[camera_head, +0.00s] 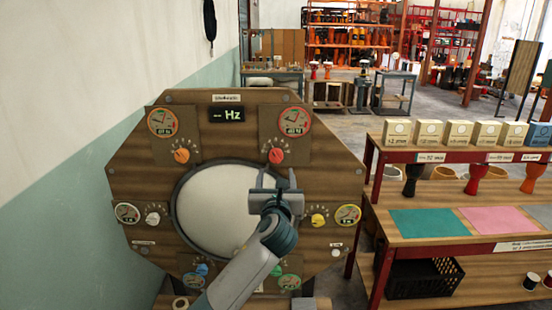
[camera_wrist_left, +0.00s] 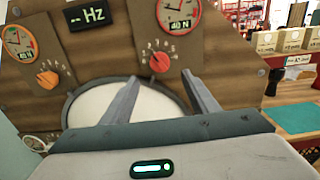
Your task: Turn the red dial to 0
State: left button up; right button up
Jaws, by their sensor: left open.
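The red dial (camera_head: 276,155) is on the upper right of the octagonal wooden panel (camera_head: 330,170), below a round red-rimmed gauge (camera_head: 294,122). In the left wrist view the red dial (camera_wrist_left: 160,62) shows ahead, between and beyond the fingertips. My left gripper (camera_head: 275,180) is open and empty, in front of the panel, just below the red dial in the picture. In the left wrist view its two fingers (camera_wrist_left: 160,85) are spread apart, and neither visibly touches the dial. My right gripper is not in view.
Orange (camera_head: 181,155), white (camera_head: 153,218), yellow (camera_head: 318,220) and blue (camera_head: 202,269) dials sit around a pale drumhead (camera_head: 215,210). A display (camera_head: 233,115) reads "-- Hz". A shelf (camera_head: 430,241) with boxes and goblet drums stands to the right.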

aim_at(276, 158)
pick_arm(q)
jog(key=w+p, duration=0.1)
jog(key=w, duration=0.9)
jog(key=shift+p, duration=0.35)
jog(key=shift+c, duration=0.6)
jog(key=c, duration=0.9)
